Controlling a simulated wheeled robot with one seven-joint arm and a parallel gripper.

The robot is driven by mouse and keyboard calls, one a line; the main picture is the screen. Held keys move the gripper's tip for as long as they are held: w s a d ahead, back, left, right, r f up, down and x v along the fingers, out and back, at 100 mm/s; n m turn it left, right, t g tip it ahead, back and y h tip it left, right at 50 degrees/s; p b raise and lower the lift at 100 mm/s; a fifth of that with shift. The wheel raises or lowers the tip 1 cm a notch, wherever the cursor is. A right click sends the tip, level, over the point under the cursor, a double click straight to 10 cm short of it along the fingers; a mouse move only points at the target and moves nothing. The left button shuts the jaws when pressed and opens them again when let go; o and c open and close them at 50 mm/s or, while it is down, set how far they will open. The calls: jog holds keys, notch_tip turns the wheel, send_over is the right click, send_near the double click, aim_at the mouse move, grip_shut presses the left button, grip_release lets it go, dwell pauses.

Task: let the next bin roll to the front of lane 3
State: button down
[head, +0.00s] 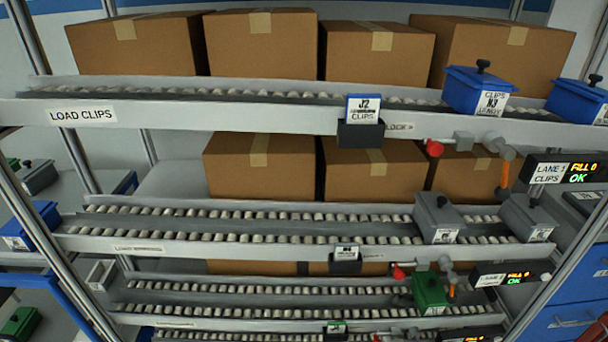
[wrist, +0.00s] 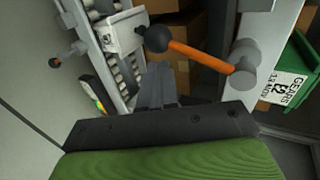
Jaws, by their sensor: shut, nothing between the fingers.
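Lane 3 is the third roller lane (head: 250,290) from the top in the head view. One green lidded bin (head: 430,291) stands toward its right end, partly behind an orange lever (head: 451,291). The rollers to its left are bare. In the wrist view, my gripper (wrist: 160,72) is shut and empty. Its fingers point at a gap just below an orange lever (wrist: 200,55) with a black ball end; I see no clear contact. A green bin labelled GEARS (wrist: 290,80) is at the right edge there. My gripper is not visible in the head view.
Blue bins (head: 478,90) stand on the top lane, grey bins (head: 437,217) on the second. A red knob (head: 398,272) and display (head: 505,278) sit near the lane ends. Rails and rollers (wrist: 105,60) are close on the left in the wrist view. Cartons (head: 262,42) fill behind.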

jog(key=d+p+v, duration=0.1)
jog(key=p+v, duration=0.2)
jog(key=v, duration=0.4)
jog(key=shift+p, duration=0.3)
